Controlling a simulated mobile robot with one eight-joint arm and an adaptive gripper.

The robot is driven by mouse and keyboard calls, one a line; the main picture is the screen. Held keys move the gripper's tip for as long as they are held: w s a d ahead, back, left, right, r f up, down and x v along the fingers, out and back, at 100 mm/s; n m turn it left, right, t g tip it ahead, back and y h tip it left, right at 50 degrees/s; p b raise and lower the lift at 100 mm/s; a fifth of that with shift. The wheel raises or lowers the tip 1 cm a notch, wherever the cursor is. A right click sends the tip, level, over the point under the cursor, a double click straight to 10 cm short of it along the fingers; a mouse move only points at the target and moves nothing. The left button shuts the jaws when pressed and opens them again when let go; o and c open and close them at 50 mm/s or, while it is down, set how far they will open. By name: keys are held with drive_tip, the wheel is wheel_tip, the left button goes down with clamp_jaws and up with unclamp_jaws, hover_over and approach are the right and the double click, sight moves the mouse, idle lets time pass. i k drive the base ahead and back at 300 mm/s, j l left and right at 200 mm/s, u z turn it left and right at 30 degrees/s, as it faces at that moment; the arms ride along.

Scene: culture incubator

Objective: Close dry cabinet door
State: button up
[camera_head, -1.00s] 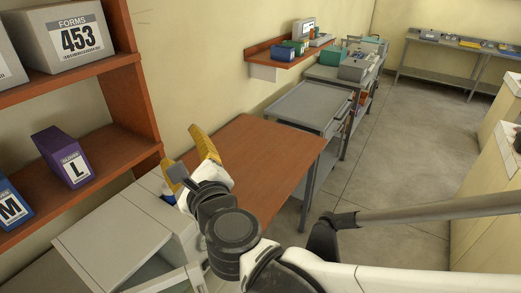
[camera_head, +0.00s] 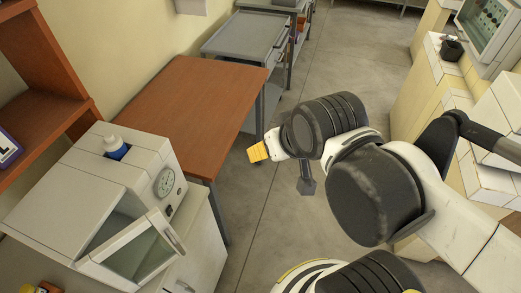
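The dry cabinet (camera_head: 75,190) is a white box with a round dial on its front, at the lower left. Its glass-paned door (camera_head: 138,250) stands open, swung out from the front, with a handle on its free edge. The cabinet's inside shows only in part behind the door. My gripper (camera_head: 258,152) is right of the cabinet and apart from the door, in front of the wooden table's edge. Its yellow finger pads show at the tip, but the finger gap is hidden. Nothing is seen in it.
The floor (camera_head: 335,60) between the table and the right-hand benches is clear. Wooden shelves (camera_head: 45,110) rise at the left.

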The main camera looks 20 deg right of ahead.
sight(92, 265)
drive_tip(key=u, duration=1.65)
